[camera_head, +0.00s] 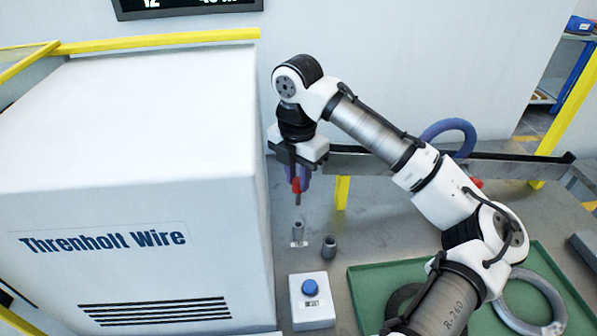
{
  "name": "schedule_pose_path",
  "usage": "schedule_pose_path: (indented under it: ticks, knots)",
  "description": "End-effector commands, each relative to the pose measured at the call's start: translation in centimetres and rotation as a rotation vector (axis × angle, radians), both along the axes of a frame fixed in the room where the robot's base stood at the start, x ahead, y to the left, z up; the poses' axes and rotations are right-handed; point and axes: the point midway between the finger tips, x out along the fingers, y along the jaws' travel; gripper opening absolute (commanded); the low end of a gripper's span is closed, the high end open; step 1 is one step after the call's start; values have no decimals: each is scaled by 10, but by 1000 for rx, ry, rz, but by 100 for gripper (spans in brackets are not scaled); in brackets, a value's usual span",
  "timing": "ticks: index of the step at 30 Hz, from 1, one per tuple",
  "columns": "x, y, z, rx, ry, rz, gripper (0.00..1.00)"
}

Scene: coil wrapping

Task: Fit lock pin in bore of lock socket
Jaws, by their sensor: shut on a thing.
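My gripper (296,177) points down beside the white machine cabinet. It is shut on the lock pin (298,199), which has a red upper part and a grey lower end hanging down. The fingers partly hide the pin's top. Below it stands a small grey upright cylinder (298,231) with a small pale label at its foot, seemingly the lock socket. The pin's tip looks above this cylinder and apart from it. A second, darker grey cylinder (329,247) stands to the right and nearer. I cannot make out either bore clearly.
The white cabinet (130,130) stands close on the left. A box with a blue button (311,301) sits in front. A green tray (362,292) with ring-shaped coils lies at right, partly behind my arm. A metal rail (352,163) and a blue ring (452,127) are behind.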

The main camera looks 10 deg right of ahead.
Motion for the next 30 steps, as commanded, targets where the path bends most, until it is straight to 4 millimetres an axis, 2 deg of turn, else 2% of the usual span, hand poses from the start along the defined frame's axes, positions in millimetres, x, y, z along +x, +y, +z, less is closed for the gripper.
schedule_pose_path:
  ticks: [1, 6, 15, 30]
  knots:
    - [0, 0, -9, 1, 1, 0, 0]
    - [0, 0, -26, 1, 1, 1, 0]
    - [0, 0, -50, 1, -1, 1, 0]
    - [0, 0, -56, 0, 0, 1, 0]
